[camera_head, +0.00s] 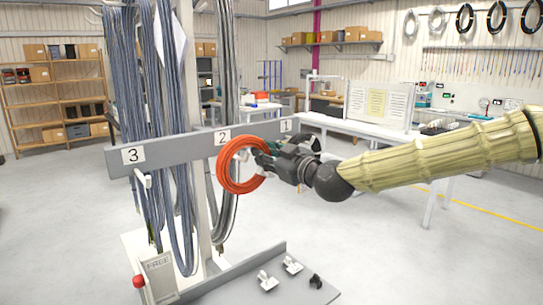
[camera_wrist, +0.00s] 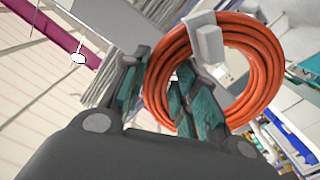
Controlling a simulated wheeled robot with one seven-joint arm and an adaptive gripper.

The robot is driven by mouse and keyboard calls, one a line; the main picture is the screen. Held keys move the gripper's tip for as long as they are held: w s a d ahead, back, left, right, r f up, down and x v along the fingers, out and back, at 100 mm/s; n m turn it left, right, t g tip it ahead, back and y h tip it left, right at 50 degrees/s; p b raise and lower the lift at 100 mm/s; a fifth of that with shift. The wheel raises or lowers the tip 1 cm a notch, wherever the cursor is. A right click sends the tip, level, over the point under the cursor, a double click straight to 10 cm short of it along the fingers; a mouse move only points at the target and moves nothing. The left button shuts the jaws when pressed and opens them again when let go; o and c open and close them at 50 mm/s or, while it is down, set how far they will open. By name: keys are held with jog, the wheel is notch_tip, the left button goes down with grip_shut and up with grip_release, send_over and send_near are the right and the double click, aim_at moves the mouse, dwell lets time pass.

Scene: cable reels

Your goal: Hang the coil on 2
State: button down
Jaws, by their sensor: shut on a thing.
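An orange-red cable coil (camera_head: 228,172) hangs upright just below the label 2 (camera_head: 222,137) on the grey rack bar (camera_head: 180,149). My gripper (camera_head: 268,160) holds the coil by its right side in the head view. In the wrist view the coil's near rim (camera_wrist: 156,80) runs between my two fingers (camera_wrist: 160,95). A pale peg end (camera_wrist: 208,42) shows across the coil's upper part in the wrist view. I cannot tell whether the coil rests on the peg. My fingers hide part of the coil.
Labels 3 (camera_head: 133,155) and 1 (camera_head: 286,126) flank label 2. Bundles of grey-blue cables (camera_head: 172,120) hang behind the bar. The rack base (camera_head: 250,283) holds small white fittings (camera_head: 268,281). A white workbench (camera_head: 360,128) stands behind my arm. The floor to the right is clear.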

jog(key=shift+x, duration=1.3)
jog(key=shift+w+a+f+b, duration=0.1)
jog(key=shift+f+b, duration=0.8)
jog(key=shift+f, duration=0.45)
jog(key=c, duration=1)
grip_release()
jog(key=shift+c, duration=0.2)
jog(key=o, duration=0.7)
jog(key=shift+f, duration=0.1)
jog(key=shift+c, duration=0.2)
